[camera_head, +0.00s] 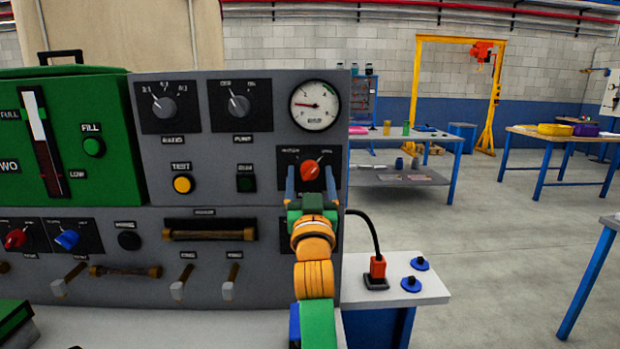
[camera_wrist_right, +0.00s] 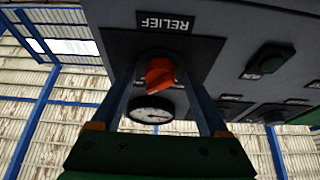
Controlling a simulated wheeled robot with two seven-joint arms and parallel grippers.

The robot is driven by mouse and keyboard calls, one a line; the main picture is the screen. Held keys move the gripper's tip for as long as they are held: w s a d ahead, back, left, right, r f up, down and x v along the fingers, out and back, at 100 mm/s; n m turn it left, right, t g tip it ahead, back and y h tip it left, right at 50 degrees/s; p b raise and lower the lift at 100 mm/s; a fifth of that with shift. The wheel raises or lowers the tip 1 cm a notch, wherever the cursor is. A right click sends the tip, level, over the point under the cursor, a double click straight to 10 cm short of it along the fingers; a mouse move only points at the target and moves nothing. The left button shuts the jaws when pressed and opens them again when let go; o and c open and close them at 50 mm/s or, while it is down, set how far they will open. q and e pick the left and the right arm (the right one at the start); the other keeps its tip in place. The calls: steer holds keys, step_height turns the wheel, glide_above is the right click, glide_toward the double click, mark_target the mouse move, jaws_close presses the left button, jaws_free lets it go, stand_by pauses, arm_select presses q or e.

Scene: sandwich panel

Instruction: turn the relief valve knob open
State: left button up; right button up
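The relief valve knob (camera_head: 311,171) is orange-red and sits on a black plate on the right of the grey panel, below a round gauge. Its pointed end is turned to the upper right in the head view. The wrist view shows the knob (camera_wrist_right: 160,75) near an upside-down RELIEF label (camera_wrist_right: 165,22). My right gripper (camera_head: 310,176) is in front of the plate, its two blue fingers open on either side of the knob. Gaps show between the knob and both fingers. My left gripper is in neither view.
The gauge (camera_head: 315,104) has its needle pointing left. Other knobs (camera_head: 239,106), a yellow button (camera_head: 183,185) and a handle (camera_head: 210,234) are on the panel to the left. A red switch (camera_head: 377,267) stands on the ledge at right. Open floor lies beyond.

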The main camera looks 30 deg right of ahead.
steer(key=b+v, duration=0.2)
steer(key=v, duration=0.5)
stand_by(0.3)
